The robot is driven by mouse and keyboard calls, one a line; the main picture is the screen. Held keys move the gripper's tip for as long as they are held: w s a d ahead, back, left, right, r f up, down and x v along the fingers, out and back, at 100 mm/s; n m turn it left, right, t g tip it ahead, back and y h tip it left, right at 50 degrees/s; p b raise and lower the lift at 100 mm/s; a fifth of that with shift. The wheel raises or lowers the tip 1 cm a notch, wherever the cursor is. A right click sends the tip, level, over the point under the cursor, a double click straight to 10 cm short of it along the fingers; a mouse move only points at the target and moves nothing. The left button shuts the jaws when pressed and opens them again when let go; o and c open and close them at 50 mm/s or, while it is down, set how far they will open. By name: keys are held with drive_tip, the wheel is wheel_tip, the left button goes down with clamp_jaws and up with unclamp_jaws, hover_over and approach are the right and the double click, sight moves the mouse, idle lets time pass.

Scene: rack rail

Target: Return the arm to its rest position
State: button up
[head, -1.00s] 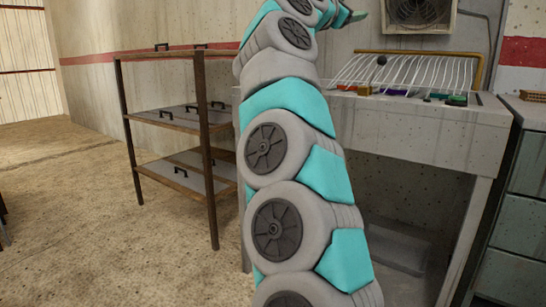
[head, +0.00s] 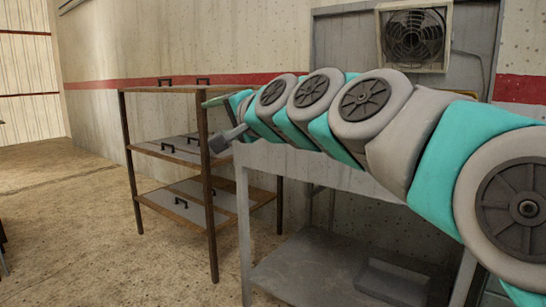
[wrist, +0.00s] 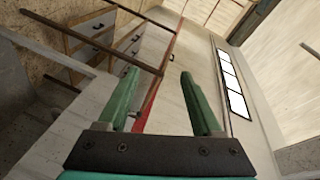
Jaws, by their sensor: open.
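My gripper (wrist: 160,100) shows in the wrist view with two green fingers set wide apart and nothing between them. In the head view my grey and teal arm reaches from the lower right toward the left. Its end, with my gripper (head: 222,120), is beside the right posts of the wooden shelf rack and seems clear of any surface. The arm hides most of the worktable's top.
A wooden shelf rack (head: 207,200) with several black-handled trays stands left of the grey worktable (head: 310,270). A fan (head: 414,38) is on the wall behind. Open floor (head: 80,230) lies at the left.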

drive_tip(key=s+d+f+n+g+h+p, duration=0.1)
drive_tip(key=s+d+f+n+g+h, duration=0.2)
drive_tip(key=f, duration=0.5)
drive_tip(key=s+d+f+g+h, duration=0.1)
drive_tip(key=s+d+f+g, duration=0.1)
drive_tip(key=s+d+f, duration=0.35)
drive_tip(key=s+d+f+n+g+h+p, duration=0.15)
drive_tip(key=s+f, duration=0.35)
drive_tip(key=f, duration=0.6)
drive_tip(key=s+d+f+g+h, duration=0.1)
drive_tip(key=s+d+f, duration=0.3)
drive_tip(key=s, duration=0.4)
drive_tip(key=s+d+f+n+g+h+p, duration=0.1)
drive_tip(key=s+d+f+g, duration=0.3)
drive_tip(key=s, duration=0.4)
drive_tip(key=s+d+f+n+g+h, duration=0.1)
drive_tip(key=s+d+f+g+h, duration=0.2)
drive_tip(key=s+d+f, duration=0.3)
drive_tip(key=shift+s+d+f, duration=0.2)
drive_tip(key=shift+s+d, duration=0.8)
drive_tip(key=shift+s, duration=0.05)
